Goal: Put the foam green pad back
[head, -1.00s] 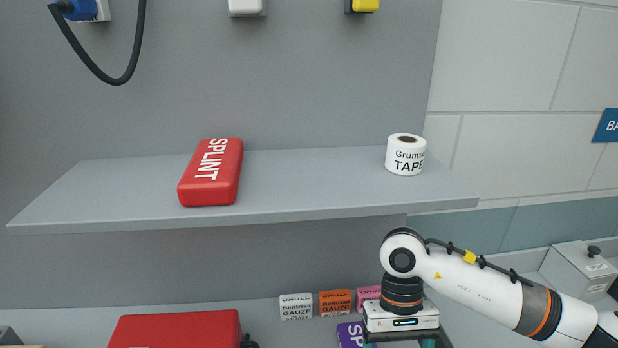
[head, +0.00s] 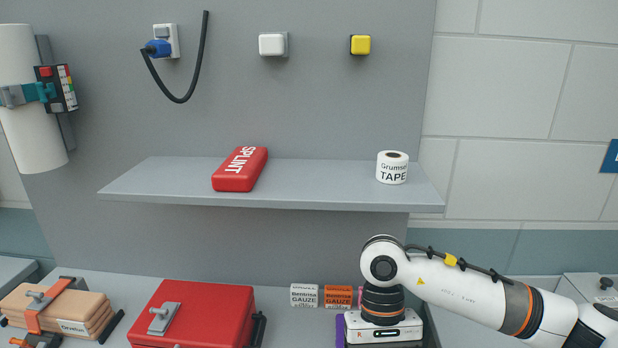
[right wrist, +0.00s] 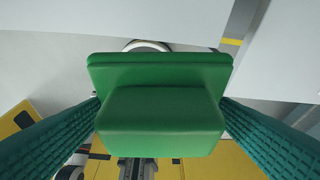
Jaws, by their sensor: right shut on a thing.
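The foam green pad (right wrist: 160,105) fills the middle of the right wrist view, between the two teal fingers. My right gripper (right wrist: 160,115) is shut on it. In the head view the right arm reaches in from the lower right, and the wrist housing (head: 383,327) shows at the bottom edge; its fingers and the pad are cut off below the frame. My left gripper is not in view.
A shelf (head: 300,198) holds a red splint pack (head: 240,169) and a roll of tape (head: 392,168). Below are gauze boxes (head: 304,296), a red case (head: 205,310) and a tan strapped bundle (head: 60,305). Free room lies on the shelf between splint and tape.

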